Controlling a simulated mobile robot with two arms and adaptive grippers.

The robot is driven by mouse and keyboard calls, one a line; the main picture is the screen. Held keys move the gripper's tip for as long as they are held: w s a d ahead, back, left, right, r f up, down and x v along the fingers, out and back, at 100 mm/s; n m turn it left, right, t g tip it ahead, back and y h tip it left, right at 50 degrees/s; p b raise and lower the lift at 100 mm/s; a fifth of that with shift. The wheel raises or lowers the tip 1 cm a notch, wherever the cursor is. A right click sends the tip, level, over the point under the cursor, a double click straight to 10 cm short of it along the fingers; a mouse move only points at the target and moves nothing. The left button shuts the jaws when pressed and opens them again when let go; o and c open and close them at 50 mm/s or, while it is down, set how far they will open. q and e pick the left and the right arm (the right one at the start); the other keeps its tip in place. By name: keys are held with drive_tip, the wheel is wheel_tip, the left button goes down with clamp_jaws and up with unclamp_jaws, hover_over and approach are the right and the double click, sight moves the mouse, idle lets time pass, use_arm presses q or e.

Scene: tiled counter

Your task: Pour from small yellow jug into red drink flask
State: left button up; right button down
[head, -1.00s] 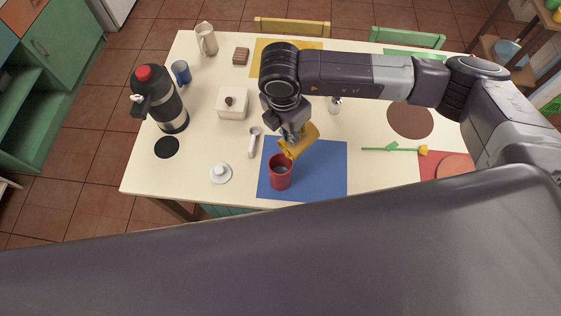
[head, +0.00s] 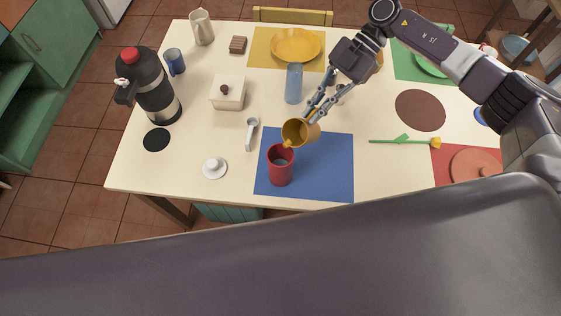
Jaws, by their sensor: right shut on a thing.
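The red drink flask (head: 280,168) stands upright and open-topped on the blue mat (head: 325,175). Its inside looks dark. The small yellow jug (head: 299,132) is just above and slightly to the right of the flask. It is tilted, with its spout pointing down and left over the flask's mouth. I cannot make out a stream. My right gripper (head: 317,108) is shut on the jug at its upper right side. My left gripper is not in view.
A light blue glass (head: 294,84) stands behind the jug. A large black flask (head: 157,90) stands further left. The mat's right part is bare.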

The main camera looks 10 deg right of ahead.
use_arm(q)
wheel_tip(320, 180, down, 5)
drive_tip(key=b, duration=0.3)
use_arm(e)
drive_tip(key=shift+d+f+n+g+y, duration=0.1)
drive_tip(key=shift+f+n+g+y, duration=0.2)
drive_tip(key=shift+f+n+y, duration=0.25)
drive_tip(key=shift+r+p, duration=2.45)
drive_tip(key=shift+r, duration=0.25)
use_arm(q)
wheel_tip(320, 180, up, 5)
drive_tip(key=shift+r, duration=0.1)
use_arm(e)
drive_tip(key=shift+f, duration=0.1)
